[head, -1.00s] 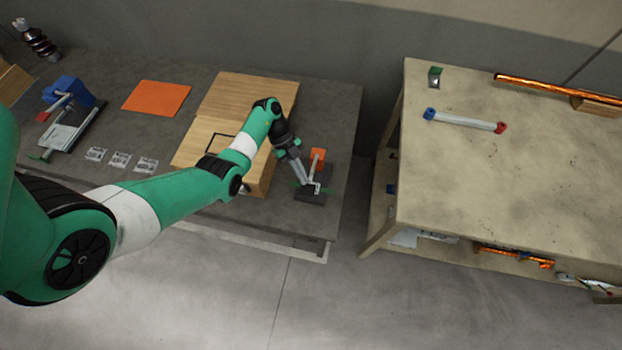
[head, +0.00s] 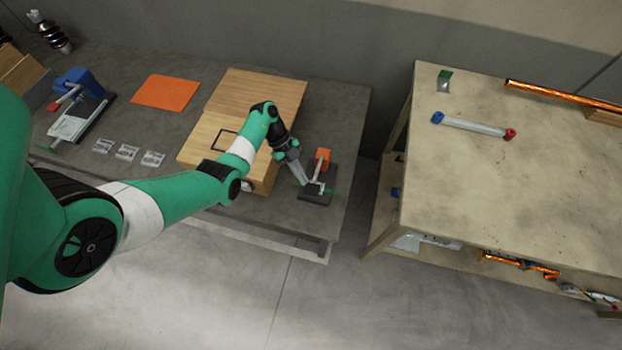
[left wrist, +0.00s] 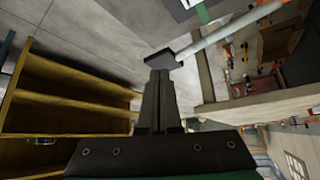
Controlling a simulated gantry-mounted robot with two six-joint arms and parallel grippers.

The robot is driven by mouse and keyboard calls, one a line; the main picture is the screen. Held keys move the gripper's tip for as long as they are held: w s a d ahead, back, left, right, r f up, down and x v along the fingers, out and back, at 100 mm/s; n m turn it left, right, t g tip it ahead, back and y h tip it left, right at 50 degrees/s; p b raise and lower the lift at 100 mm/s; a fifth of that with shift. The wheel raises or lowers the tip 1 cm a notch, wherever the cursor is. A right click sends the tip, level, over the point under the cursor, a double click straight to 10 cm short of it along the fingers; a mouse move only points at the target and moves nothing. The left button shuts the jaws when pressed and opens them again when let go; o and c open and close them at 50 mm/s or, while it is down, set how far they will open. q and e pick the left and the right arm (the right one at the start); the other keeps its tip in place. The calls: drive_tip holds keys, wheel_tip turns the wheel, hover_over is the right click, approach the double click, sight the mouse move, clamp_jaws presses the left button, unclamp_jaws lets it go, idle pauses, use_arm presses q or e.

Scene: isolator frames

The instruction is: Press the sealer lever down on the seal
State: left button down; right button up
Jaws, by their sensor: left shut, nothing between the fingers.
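The device that looks like the sealer stands at the right end of the dark bench. It has a dark base (head: 314,197), an orange block (head: 323,154) at its far end and a pale lever (head: 319,169). My left gripper (head: 305,183) is shut and empty, tilted down just left of the lever. In the left wrist view its fingertips (left wrist: 160,72) are close below a dark pad (left wrist: 172,54) on the end of a pale rod (left wrist: 235,27). I cannot tell whether they touch. My right gripper is not in view.
A wooden box (head: 258,95) stands left of the device, under my left arm. An orange mat (head: 165,92), several small printed pieces (head: 127,152) and a blue device (head: 77,82) lie farther left. A gap separates the bench from a pale table (head: 540,180) at right.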

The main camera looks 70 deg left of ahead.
use_arm(q)
drive_tip(key=shift+b+x, duration=0.65)
drive_tip(key=shift+x, duration=0.75)
